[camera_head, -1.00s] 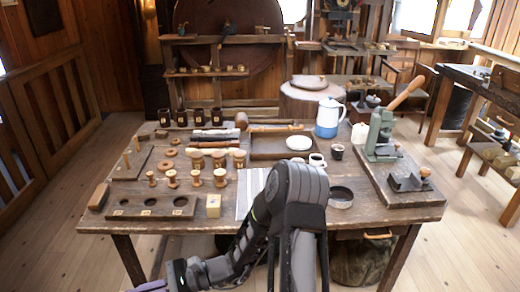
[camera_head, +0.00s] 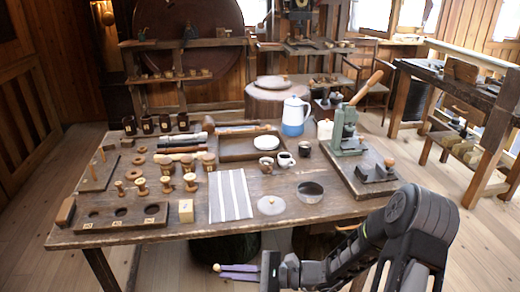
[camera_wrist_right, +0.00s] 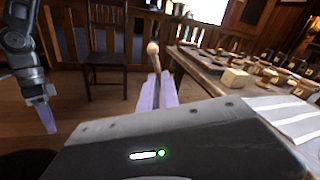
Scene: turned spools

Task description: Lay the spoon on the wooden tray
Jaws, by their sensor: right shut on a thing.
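The wooden tray (camera_head: 234,149) lies toward the back of the table, with a white dish (camera_head: 266,143) on its right part. My right gripper (camera_head: 240,271) has purple fingers and is low in front of the table's near edge, well away from the tray. It is shut on the spoon (camera_head: 217,267), whose pale rounded end sticks out past the fingertips. The spoon (camera_wrist_right: 153,48) also shows in the right wrist view between the purple fingers; the rest is hidden. My left gripper (camera_wrist_right: 46,117) shows at the left of the wrist view, its opening unclear.
A striped cloth (camera_head: 230,196), a round lid (camera_head: 271,205), a dark bowl (camera_head: 310,192) and two cups (camera_head: 285,160) stand between the near edge and the tray. Spools (camera_head: 166,185) crowd the left. A blue-white pot (camera_head: 293,117) and green press (camera_head: 346,132) stand right.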

